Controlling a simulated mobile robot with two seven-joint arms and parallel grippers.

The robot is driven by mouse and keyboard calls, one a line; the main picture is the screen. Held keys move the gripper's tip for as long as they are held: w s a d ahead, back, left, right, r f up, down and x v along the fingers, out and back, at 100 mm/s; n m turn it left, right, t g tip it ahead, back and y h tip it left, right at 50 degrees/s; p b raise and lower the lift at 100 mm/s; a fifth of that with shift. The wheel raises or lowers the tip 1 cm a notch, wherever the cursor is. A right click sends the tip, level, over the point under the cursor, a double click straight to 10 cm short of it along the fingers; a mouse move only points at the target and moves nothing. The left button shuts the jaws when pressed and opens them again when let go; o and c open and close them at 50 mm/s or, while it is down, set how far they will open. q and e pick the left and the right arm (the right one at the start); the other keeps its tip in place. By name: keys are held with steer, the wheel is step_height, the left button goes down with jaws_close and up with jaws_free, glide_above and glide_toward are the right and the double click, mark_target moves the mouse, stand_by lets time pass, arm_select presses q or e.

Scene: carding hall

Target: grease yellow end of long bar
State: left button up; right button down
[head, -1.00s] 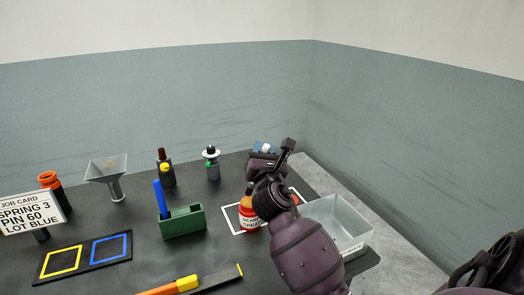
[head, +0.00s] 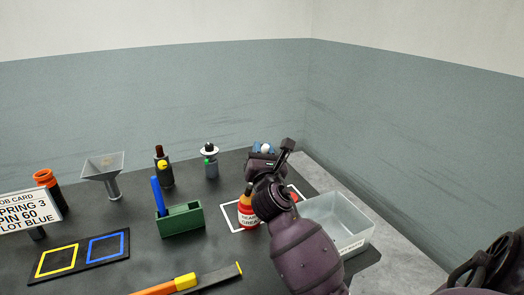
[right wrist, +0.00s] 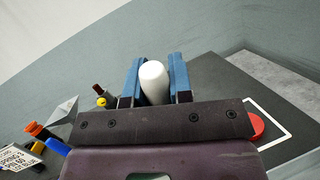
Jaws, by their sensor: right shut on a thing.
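My right gripper (head: 265,149) is raised over the back right of the dark table, its arm reaching in from the lower right. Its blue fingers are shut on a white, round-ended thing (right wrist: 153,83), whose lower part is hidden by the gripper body. A long bar (head: 212,280) lies at the front of the table, cut off by the picture's lower edge. It shows orange, a yellow section and a dark length with a thin yellow tip. A red grease pot (head: 248,218) with a yellowish top stands left of my forearm, which partly hides it. My left gripper is out of view.
A green holder (head: 182,221) with a blue stick stands mid-table. A clear bin (head: 350,224) is at the right edge. A mat (head: 80,258) with yellow and blue squares, a job card (head: 30,213), a funnel (head: 103,168) and small bottles stand left and behind.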

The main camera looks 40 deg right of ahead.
steer(key=shift+f, duration=0.4)
stand_by(0.3)
steer(key=shift+f+b, duration=0.2)
steer(key=shift+b, duration=0.1)
stand_by(0.4)
steer(key=shift+f, duration=0.15)
stand_by(0.9)
stand_by(0.5)
